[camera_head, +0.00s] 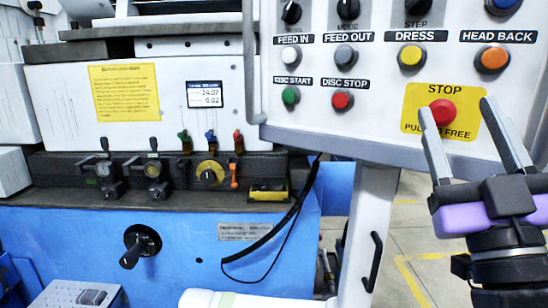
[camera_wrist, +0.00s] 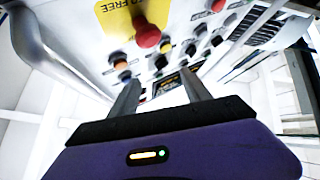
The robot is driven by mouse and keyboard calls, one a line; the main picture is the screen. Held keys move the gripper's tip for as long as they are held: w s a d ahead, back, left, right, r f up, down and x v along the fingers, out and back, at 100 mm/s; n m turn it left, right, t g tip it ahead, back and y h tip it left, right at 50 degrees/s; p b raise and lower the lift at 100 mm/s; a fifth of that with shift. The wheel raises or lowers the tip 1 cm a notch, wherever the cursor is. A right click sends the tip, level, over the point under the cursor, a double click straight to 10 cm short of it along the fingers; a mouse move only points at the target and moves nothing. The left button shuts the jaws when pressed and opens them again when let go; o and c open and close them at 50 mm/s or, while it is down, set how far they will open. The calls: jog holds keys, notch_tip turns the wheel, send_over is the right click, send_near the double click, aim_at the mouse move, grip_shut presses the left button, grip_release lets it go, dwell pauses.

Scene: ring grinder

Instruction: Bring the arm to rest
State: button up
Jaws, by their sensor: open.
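My gripper (camera_head: 457,121) is at the right of the head view, its two grey fingers pointing up and spread apart with nothing between them. Its fingertips overlap the lower right of the control panel (camera_head: 380,110) in the picture, near the red stop button (camera_head: 442,112) on its yellow plate. I cannot tell whether a finger touches the panel. In the wrist view, the open fingers (camera_wrist: 160,90) reach toward the panel, and the stop button (camera_wrist: 147,36) shows above them.
The panel carries several more buttons, among them orange (camera_head: 492,59) and green (camera_head: 291,96), and has a rail handle (camera_head: 249,60) at its left edge. A grey post (camera_head: 365,235) stands below it. The blue machine base (camera_head: 190,255) fills the lower left. Floor (camera_head: 415,240) shows at right.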

jog(key=s+f+m+g+h+p, duration=0.1)
jog(key=s+f+m+g, duration=0.3)
jog(key=f, duration=0.8)
jog(key=s+f+m+h+p, duration=0.1)
jog(key=s+f, duration=0.5)
jog(key=f, duration=0.6)
jog(key=s+a+f+g+y, duration=0.1)
jog(key=s+f+g, duration=0.3)
jog(key=s+f, duration=0.4)
jog(key=s+a+f+n+g+y+p, duration=0.1)
jog(key=s+f+g, duration=0.2)
jog(key=s+f, duration=0.5)
jog(key=s, duration=0.7)
jog(key=shift+a+f+g, duration=0.15)
jog(key=shift+f+g, duration=0.2)
jog(key=shift+g, duration=0.05)
